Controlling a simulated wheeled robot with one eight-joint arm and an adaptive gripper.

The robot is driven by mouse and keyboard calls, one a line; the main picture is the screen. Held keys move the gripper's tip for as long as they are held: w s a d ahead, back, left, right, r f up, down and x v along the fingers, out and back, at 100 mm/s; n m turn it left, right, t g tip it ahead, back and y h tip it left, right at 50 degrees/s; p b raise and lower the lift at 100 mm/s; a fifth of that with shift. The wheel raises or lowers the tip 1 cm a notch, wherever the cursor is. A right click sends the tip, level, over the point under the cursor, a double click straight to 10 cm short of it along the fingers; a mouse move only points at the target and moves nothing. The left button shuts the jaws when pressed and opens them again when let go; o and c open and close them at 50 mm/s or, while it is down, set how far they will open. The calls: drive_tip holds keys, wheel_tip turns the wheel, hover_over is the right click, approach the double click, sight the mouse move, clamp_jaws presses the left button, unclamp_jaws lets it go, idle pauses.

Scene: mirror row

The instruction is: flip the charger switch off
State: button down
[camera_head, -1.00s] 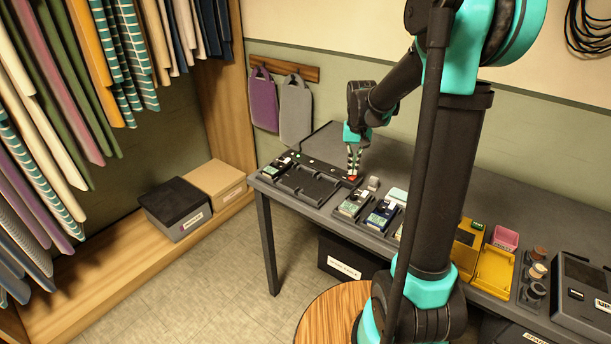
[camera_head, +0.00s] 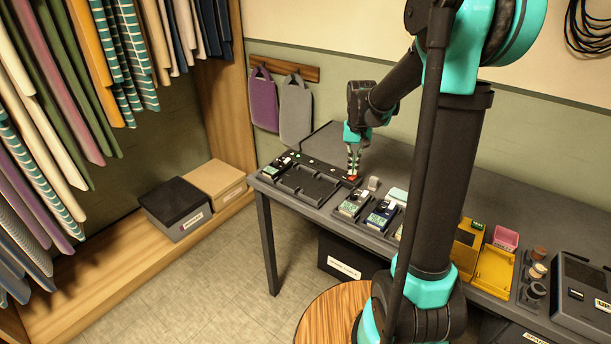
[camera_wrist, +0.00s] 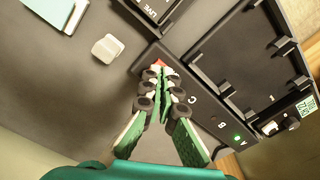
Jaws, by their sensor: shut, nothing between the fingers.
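The charger (camera_head: 325,192) is a black multi-bay tray at the left end of the grey table. It also fills the right of the wrist view (camera_wrist: 205,110), with lettered bays and a lit green light. Its red switch (camera_head: 352,178) sits at the corner nearest my gripper, and shows in the wrist view (camera_wrist: 160,63) just beyond the fingertips, partly hidden by them. My gripper (camera_head: 353,172) points down at the switch, fingers shut and empty. In the wrist view its green fingers (camera_wrist: 164,75) meet close to the switch. I cannot tell whether they touch it.
A small pale block (camera_wrist: 107,47) stands beside the charger. Radio-like packs (camera_head: 382,213) lie further right on the table, then a yellow case (camera_head: 493,270) and a dark box (camera_head: 583,295). The wall is close behind the table.

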drive_tip(key=shift+f, duration=1.05)
idle(0.7)
drive_tip(key=shift+r, duration=3.55)
